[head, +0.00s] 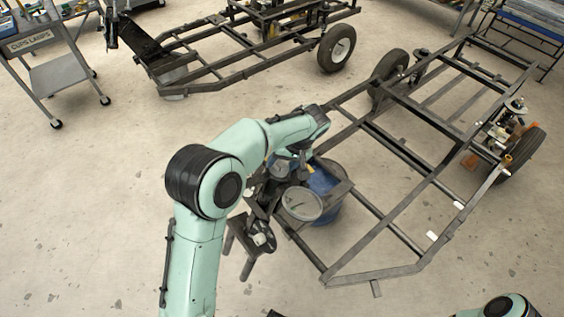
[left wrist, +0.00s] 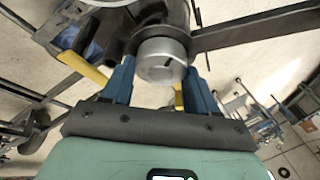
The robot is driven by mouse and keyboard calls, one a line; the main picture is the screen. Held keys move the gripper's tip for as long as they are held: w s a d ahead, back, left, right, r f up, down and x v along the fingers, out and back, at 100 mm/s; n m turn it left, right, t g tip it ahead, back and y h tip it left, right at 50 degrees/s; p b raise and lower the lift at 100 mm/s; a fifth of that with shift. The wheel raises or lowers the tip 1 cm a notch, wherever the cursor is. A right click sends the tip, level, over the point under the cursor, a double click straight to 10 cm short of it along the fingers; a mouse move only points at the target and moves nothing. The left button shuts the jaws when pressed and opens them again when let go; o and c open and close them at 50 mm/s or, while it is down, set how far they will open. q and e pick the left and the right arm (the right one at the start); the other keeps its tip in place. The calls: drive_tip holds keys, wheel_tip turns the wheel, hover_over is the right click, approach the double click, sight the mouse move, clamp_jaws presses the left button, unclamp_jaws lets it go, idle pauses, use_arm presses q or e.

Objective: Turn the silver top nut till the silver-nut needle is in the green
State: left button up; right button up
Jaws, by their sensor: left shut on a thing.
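The silver top nut (left wrist: 161,58) shows in the left wrist view as a round silver cylinder with a dark slot in its face. My left gripper (left wrist: 160,70) has its two blue fingers on either side of the nut and is shut on it. In the head view my left wrist hides the nut on the assembly at the near frame corner. A round grey disc (head: 302,203), perhaps a dial, sits beside my wrist. I cannot make out a needle or a green zone. My right gripper is out of view.
A black frame (head: 375,270) with a wheel (head: 390,66) stretches to the right. A blue drum-like object (head: 323,185) stands under its near corner. Another frame (head: 230,68) stands behind, and a grey cart (head: 62,73) at upper left. Open floor lies on the left.

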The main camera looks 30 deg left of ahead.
use_arm(q)
drive_tip(key=shift+n+y, duration=0.3)
drive_tip(key=shift+n, duration=0.4)
drive_tip(key=shift+g, duration=0.3)
drive_tip(key=o, duration=1.1)
drive_tip(key=shift+c, duration=0.2)
drive_tip(key=s+p+v, duration=0.1)
drive_tip(key=p+v, duration=0.1)
drive_tip(key=v, duration=1.1)
drive_tip(key=shift+w+r, duration=0.25)
drive_tip(key=shift+w, duration=0.2)
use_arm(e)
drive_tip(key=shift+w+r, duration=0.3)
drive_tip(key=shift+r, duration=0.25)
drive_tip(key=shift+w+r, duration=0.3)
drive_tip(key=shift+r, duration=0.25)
use_arm(q)
drive_tip(key=shift+d, duration=0.1)
